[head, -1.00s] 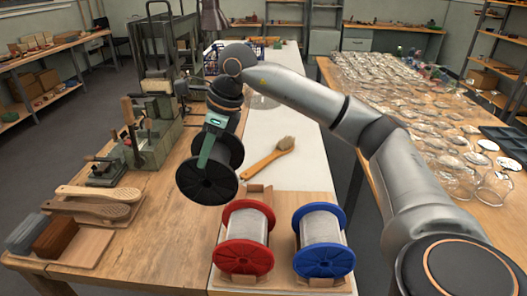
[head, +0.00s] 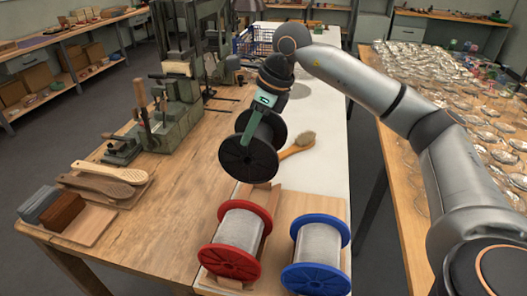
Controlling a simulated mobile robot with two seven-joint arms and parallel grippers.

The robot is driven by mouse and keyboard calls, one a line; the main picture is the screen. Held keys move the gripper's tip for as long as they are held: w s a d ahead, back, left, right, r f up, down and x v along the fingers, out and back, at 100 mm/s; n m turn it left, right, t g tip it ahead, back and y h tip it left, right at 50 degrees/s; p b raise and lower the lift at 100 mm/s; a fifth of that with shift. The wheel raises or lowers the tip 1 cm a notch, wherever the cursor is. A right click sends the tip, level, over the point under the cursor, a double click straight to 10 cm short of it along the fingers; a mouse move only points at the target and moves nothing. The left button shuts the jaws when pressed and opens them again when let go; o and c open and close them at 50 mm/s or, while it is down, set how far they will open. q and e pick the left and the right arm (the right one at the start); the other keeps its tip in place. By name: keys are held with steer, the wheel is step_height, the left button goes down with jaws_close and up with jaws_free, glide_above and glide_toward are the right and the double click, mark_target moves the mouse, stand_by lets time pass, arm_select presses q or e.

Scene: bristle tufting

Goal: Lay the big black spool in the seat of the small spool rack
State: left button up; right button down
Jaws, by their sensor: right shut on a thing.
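The big black spool (head: 247,160) hangs in the air above the bench, behind the red spool in the picture. My right gripper (head: 257,122) is shut on it from above; its fingers partly hide the spool. Wooden rack parts (head: 263,192) show under and behind the red spool (head: 231,262) and the blue spool (head: 316,280), both wound with pale wire or thread. The red and blue spools lie side by side at the front of the bench. I cannot make out an empty seat. My left gripper is not in view.
A wooden-handled brush (head: 298,145) lies on the white strip right of the black spool. Wooden brush backs (head: 103,180) and dark blocks (head: 62,212) lie at left. A green machine (head: 165,125) stands behind. The bench front-left (head: 150,240) is clear.

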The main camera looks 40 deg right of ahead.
mark_target(252, 164)
step_height(252, 164, down, 6)
steer(key=b, duration=0.3)
steer(key=shift+d+b, duration=0.15)
steer(key=shift+b, duration=0.15)
steer(key=shift+f, duration=0.55)
steer(key=shift+f+b, duration=0.9)
steer(key=shift+b, duration=0.05)
steer(key=shift+f+b, duration=0.3)
steer(key=shift+f, duration=0.05)
steer(key=shift+f+b, duration=0.6)
steer(key=shift+f, duration=0.2)
steer(key=shift+f+b, duration=0.65)
steer(key=shift+f, duration=0.65)
steer(key=shift+f+b, duration=0.1)
steer(key=shift+b, duration=0.25)
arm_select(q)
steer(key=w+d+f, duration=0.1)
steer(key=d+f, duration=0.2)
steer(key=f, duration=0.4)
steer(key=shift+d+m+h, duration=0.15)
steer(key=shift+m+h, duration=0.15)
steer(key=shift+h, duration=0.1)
